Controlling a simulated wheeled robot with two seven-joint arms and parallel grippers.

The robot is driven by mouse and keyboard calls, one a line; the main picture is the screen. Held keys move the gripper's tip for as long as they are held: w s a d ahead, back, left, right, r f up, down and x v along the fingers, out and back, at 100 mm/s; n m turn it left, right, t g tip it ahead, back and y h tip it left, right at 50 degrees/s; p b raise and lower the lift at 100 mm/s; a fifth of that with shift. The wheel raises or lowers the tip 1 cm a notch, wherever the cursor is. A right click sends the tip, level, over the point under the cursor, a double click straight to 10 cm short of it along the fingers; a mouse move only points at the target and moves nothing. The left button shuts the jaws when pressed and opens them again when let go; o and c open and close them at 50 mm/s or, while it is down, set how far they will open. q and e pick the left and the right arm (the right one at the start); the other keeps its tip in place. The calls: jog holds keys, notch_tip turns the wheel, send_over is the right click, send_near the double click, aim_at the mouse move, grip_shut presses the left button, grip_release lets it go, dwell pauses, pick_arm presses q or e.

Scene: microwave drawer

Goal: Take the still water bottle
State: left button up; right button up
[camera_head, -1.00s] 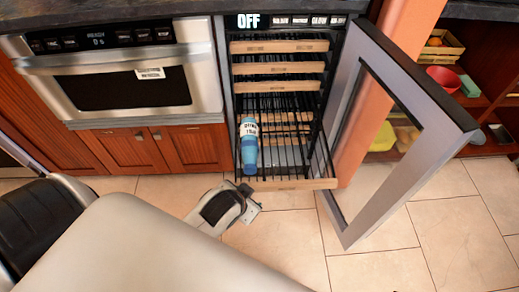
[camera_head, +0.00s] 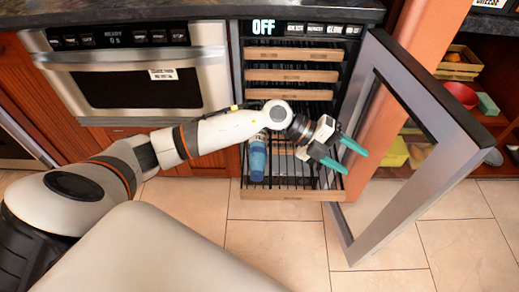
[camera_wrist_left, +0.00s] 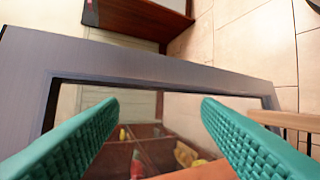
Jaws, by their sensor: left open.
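The bottle (camera_head: 257,160) is blue with a pale label and lies on the pulled-out lower rack (camera_head: 293,195) of the open cooler. My left gripper (camera_head: 358,160) is open and empty, to the right of the bottle, above the rack's right side and close to the open glass door (camera_head: 436,150). In the left wrist view the two green fingers (camera_wrist_left: 160,125) stand apart with the door frame (camera_wrist_left: 150,70) beyond them; the bottle is not in that view. My right gripper is not in view.
The cooler's other racks (camera_head: 292,75) are pushed in above. A microwave drawer (camera_head: 130,75) is at the left. Open shelves with a red bowl (camera_head: 461,95) and a yellow container (camera_head: 395,153) stand at the right. The tiled floor in front is clear.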

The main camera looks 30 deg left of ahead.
pick_arm(q)
jog(key=w+a+f+g+y, duration=0.1)
jog(key=a+f+y, duration=0.15)
jog(key=a, duration=0.35)
jog(key=w+a+f+g+y, duration=0.1)
jog(key=a+f+y, duration=0.1)
jog(key=a+y, duration=0.25)
jog(key=n+g+y, duration=0.1)
jog(key=n+y, duration=0.1)
jog(key=y, duration=0.4)
send_near(258, 142)
notch_tip(258, 142, down, 6)
jog(key=shift+r+b, duration=0.15)
jog(key=shift+b, duration=0.9)
jog(key=shift+f, duration=0.4)
notch_tip(258, 142, down, 4)
jog(key=shift+f+b, duration=0.25)
jog(key=shift+b, duration=0.55)
jog(key=shift+f, duration=0.15)
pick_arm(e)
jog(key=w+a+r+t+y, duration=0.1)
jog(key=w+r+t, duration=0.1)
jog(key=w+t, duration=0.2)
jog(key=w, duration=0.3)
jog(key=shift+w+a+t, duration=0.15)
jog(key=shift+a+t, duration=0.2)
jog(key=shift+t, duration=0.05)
pick_arm(q)
jog(key=c, duration=0.9)
